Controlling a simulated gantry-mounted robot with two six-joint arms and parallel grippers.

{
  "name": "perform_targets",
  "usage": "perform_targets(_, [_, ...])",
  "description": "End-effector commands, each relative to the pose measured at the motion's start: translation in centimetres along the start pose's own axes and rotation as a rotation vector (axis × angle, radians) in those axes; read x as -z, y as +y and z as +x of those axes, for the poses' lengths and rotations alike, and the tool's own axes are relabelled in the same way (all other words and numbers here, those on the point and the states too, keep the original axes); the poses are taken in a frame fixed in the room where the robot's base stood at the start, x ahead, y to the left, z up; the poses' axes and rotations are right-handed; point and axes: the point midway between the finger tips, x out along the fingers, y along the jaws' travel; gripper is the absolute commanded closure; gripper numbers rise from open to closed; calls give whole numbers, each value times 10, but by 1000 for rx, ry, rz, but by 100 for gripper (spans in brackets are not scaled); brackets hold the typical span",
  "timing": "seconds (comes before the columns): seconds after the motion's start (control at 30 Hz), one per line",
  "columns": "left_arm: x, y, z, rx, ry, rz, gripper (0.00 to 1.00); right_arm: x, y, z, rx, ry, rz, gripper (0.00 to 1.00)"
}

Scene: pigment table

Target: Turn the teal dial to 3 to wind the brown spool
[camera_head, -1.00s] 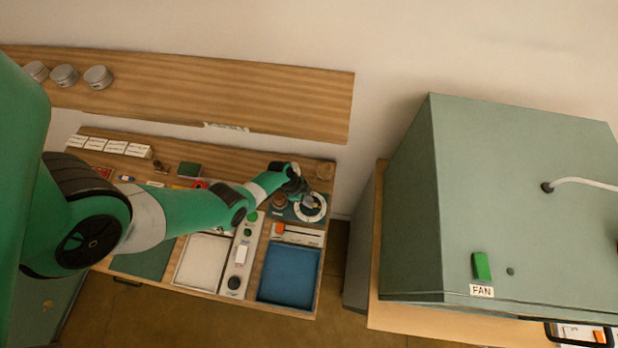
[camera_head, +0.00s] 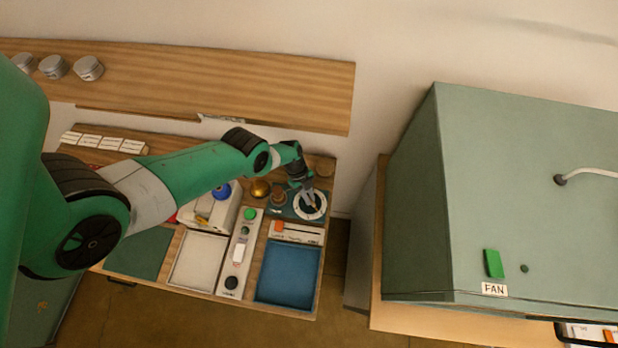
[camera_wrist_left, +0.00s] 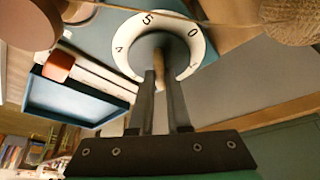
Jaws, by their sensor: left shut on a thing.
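The dial (camera_head: 322,209) has a white numbered ring and sits on a teal plate at the table's back right. In the left wrist view the dial ring (camera_wrist_left: 196,62) shows 4, 5 and 0 around a dark centre with a light brown grip. My left gripper (camera_head: 309,196) points down over the dial. Its fingers (camera_wrist_left: 160,82) are shut on the dial's grip. The brown spool (camera_head: 278,195) stands just left of the dial and shows partly at the wrist view's upper left (camera_wrist_left: 30,20). The dial's pointer reading cannot be made out. My right gripper is not in view.
A cord runs across the top of the wrist view to a tan twine ball (camera_wrist_left: 290,20). A blue tray (camera_head: 288,272) and a slider panel (camera_head: 297,232) lie in front of the dial. A button strip (camera_head: 240,255) stands left of them. A large green cabinet (camera_head: 520,200) stands at right.

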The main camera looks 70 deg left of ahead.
Motion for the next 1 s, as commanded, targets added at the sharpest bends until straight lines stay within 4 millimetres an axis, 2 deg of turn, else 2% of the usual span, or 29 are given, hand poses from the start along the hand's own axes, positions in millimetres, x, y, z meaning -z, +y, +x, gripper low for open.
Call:
perform_targets(0.43, [0, 0, 0, -3, -2, 9, 100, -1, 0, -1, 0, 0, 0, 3])
perform_targets(0.47, [0, 0, 0, -3, -2, 9, 79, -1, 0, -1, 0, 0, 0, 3])
perform_targets(0.6, [0, 0, 0, -3, -1, 9, 54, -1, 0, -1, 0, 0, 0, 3])
perform_targets(0.87, [0, 0, -1, -3, -1, 8, 54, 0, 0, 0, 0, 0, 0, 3])
perform_targets(1.0, [5, 0, -10, -3, -1, 10, 54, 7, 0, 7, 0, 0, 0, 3])
